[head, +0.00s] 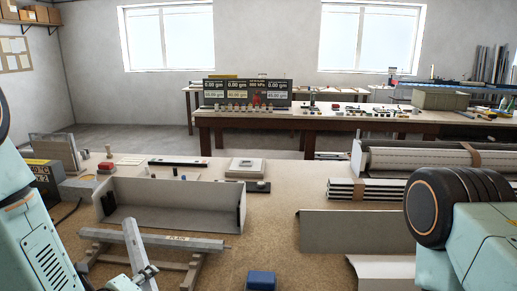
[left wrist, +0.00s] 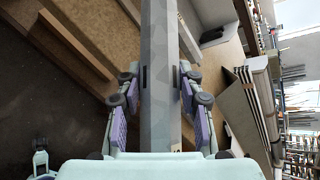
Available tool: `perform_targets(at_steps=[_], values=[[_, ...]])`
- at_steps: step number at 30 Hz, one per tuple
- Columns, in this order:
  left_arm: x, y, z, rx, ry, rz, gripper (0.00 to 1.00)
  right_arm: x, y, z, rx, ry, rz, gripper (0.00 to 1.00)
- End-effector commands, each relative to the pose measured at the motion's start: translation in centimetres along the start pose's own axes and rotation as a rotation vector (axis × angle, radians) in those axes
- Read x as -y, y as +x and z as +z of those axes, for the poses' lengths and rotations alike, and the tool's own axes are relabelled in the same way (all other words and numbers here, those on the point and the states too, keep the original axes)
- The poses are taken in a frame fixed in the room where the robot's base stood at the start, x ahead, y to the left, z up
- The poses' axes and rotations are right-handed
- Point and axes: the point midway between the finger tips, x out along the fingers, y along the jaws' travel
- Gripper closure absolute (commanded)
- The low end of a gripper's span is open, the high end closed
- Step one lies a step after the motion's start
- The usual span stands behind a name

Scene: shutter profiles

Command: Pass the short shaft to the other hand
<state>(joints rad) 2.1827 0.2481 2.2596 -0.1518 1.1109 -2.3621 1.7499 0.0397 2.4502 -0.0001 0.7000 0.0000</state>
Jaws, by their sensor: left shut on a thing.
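A grey faceted shaft (head: 135,245) stands tilted at the lower left of the head view. In the left wrist view the shaft (left wrist: 159,60) runs up the middle, between the purple-padded fingers of my left gripper (left wrist: 159,105). The left gripper is shut on it; in the head view the gripper (head: 148,273) shows only in small part. A second grey bar (head: 180,241), marked with dark lettering, lies across wooden trestles (head: 95,256) behind the held shaft. My right arm shows at the right edge, but its gripper is out of view.
An open grey box-like profile (head: 165,208) stands behind the trestles. Angled grey sheets (head: 355,232) and stacked profiles (head: 365,190) lie at the right. A blue object (head: 261,281) is at the bottom edge. The brown bench top (head: 265,235) is clear in the middle.

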Motion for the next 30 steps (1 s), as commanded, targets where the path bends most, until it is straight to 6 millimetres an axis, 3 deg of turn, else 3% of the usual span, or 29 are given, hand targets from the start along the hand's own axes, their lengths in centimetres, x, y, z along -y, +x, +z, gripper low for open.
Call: perform_targets(at_steps=[21, 30], values=[[3.7, -8.3, -5.7, -0.547, 0.389, -0.394, 1.00, 0.0, 0.0, 0.0, 0.000, 0.000, 0.000, 0.60], [3.8, -9.9, -6.9, -0.647, 0.459, -0.458, 1.00, 0.0, 0.4, 0.0, 0.000, 0.001, 0.000, 0.60]])
